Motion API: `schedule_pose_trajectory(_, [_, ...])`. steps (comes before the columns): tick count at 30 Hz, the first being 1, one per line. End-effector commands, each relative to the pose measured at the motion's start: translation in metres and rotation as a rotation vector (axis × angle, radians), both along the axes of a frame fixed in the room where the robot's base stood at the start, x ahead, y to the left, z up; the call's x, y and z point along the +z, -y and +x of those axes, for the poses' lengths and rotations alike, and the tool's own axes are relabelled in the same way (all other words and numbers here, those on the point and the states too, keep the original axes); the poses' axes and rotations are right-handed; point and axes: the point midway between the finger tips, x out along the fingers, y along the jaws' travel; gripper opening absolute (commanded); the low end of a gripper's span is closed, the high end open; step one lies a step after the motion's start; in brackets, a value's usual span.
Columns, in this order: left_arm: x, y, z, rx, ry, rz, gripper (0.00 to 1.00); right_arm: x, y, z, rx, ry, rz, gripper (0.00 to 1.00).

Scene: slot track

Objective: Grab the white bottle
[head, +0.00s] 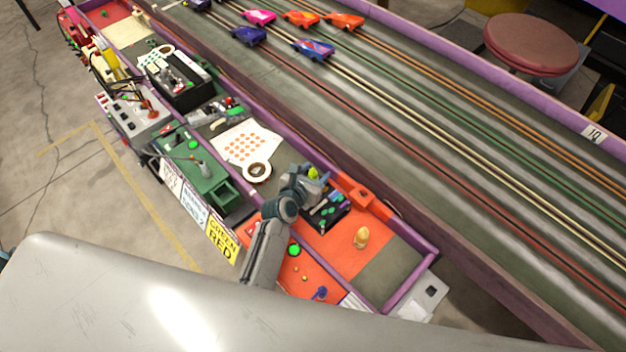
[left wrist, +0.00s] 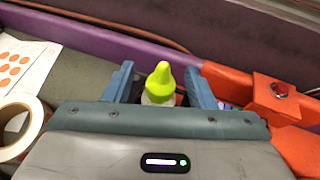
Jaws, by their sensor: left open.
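The white bottle (left wrist: 158,98) has a yellow-green pointed cap, which shows well in the left wrist view. Only the cap and a little of the pale body below it are visible there; the rest is hidden behind my gripper. In the head view the bottle's cap (head: 313,173) shows between the fingers. My left gripper (head: 311,180) is open, with one blue-grey finger on each side of the bottle. I cannot tell whether either finger touches it. My right gripper is not in view.
A tape roll (head: 257,172) lies by a sheet with orange dots (head: 247,146). A dark tray of small parts (head: 328,212) is close to the gripper.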

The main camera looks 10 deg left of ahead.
Motion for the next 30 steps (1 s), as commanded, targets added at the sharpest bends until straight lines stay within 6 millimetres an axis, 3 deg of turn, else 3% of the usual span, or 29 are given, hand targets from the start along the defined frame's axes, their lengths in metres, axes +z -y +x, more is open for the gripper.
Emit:
schedule_pose_trajectory(3, [-0.004,0.002,0.009,0.001,0.000,0.000,0.51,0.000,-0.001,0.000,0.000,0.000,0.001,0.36])
schedule_pose_trajectory(11, [-0.005,0.003,0.010,0.001,-0.001,0.001,0.49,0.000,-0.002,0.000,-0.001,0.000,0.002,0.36])
schedule_pose_trajectory(17, [-0.005,0.003,0.010,0.001,-0.001,0.001,0.09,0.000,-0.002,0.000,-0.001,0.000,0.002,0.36])
schedule_pose_trajectory(25, [-0.003,0.003,0.010,0.001,0.000,0.000,0.08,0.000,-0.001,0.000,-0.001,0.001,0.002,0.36])
schedule_pose_trajectory(30, [0.019,0.003,0.010,0.001,0.003,0.000,0.08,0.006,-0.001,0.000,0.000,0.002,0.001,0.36])
